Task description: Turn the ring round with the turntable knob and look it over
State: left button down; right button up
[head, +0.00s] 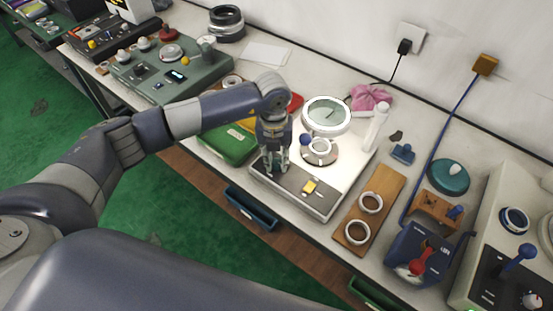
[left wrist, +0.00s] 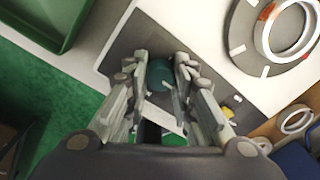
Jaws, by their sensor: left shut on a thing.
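A pale bearing ring (head: 319,146) lies on the grey round turntable (head: 333,157), under a round magnifier lens (head: 327,113). My left gripper (head: 275,168) points down at the left of the inspection station's dark front panel (head: 325,203). In the left wrist view its fingers (left wrist: 165,92) are closed around a dark green round knob (left wrist: 160,76). My right gripper is not in view.
A wooden board (head: 381,187) with two rings stands right of the station. A green tray (head: 228,150) is left of my gripper. A white bottle (head: 375,126) and a pink cloth (head: 369,97) are behind. A blue bin (head: 250,208) hangs at the table's front edge.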

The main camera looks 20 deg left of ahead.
aim_at(275, 161)
pick_arm(q)
jog(key=c, duration=1.3)
grip_release()
jog(key=shift+c, duration=0.2)
jog(key=shift+r, duration=0.1)
notch_tip(275, 161, up, 12)
jog(key=shift+a, duration=0.25)
jog(key=shift+s, duration=0.1)
